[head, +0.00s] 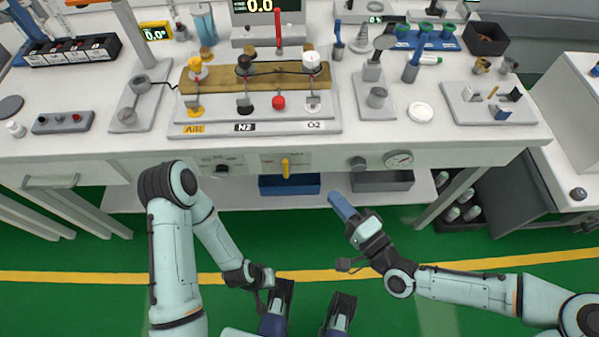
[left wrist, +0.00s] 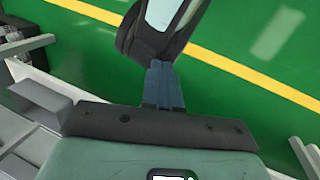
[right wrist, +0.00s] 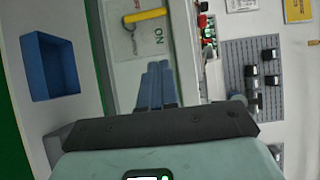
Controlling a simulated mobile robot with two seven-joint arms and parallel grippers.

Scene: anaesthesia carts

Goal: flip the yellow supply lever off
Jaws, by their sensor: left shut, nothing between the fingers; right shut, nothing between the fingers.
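The yellow supply lever (head: 285,168) is on the front panel of the white bench, standing upright in the head view. In the right wrist view the yellow lever (right wrist: 145,17) lies across the picture beside the letters "ON". My right gripper (head: 333,197) is shut and empty, below and to the right of the lever, apart from it. Its blue fingers (right wrist: 157,75) point toward the panel. My left gripper's blue fingers (left wrist: 161,72) are shut and empty, low over the floor and near a dark part of my own body.
A blue bin (head: 297,184) sits below the lever and a grey bin (head: 370,180) to its right. A pressure gauge (head: 398,159) and knob (head: 358,163) are right of the lever. Green floor is clear in front.

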